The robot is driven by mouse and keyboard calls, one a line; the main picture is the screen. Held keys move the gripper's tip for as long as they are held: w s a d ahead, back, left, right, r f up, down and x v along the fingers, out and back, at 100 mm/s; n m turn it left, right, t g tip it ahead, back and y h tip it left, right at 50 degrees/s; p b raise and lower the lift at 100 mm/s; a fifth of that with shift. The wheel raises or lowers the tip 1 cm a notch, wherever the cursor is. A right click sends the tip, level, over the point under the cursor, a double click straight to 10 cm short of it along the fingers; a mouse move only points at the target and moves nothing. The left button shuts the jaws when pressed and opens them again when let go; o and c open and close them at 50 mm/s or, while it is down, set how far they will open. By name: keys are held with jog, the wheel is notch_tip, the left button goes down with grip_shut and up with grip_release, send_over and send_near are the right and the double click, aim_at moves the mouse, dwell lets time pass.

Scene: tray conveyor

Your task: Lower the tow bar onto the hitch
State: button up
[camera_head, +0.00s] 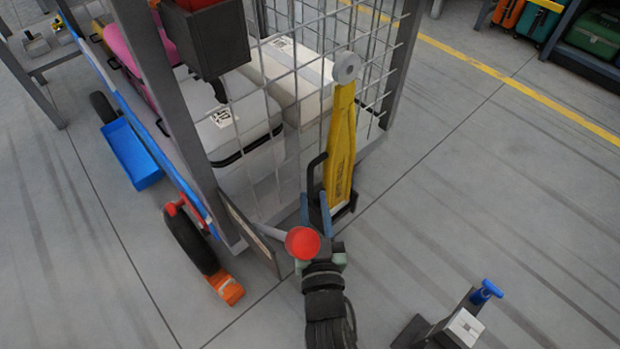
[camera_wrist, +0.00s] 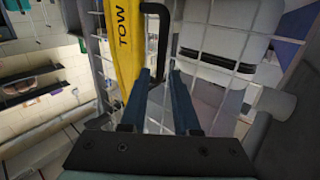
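The yellow tow bar (camera_head: 340,150) stands folded up against the front mesh of a cart, with a grey round eye at its top. Its black handle (camera_head: 312,175) sticks out on its left side. The bar also fills the top left of the wrist view (camera_wrist: 122,40), with the handle (camera_wrist: 163,35) beside it. My gripper (camera_head: 315,208) is low in front of the handle. In the wrist view its two blue fingers (camera_wrist: 161,75) are apart, with the handle's lower part between or just beyond their tips; contact cannot be told. A device with a blue-topped pin (camera_head: 485,291), apparently the hitch, stands on the floor at lower right.
The mesh cart (camera_head: 180,110) carries suitcases (camera_head: 235,115). A red ball-topped lever (camera_head: 302,242) is close to my gripper. An orange chock (camera_head: 226,289) sits by the cart's wheel (camera_head: 190,240). A shelf with cases stands at top right.

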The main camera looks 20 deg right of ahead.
aim_at(311, 180)
jog(key=x, duration=0.6)
jog(key=shift+w+d, duration=0.1)
jog(key=shift+w, duration=0.2)
jog(key=shift+c, duration=0.3)
grip_shut()
dwell(0.9)
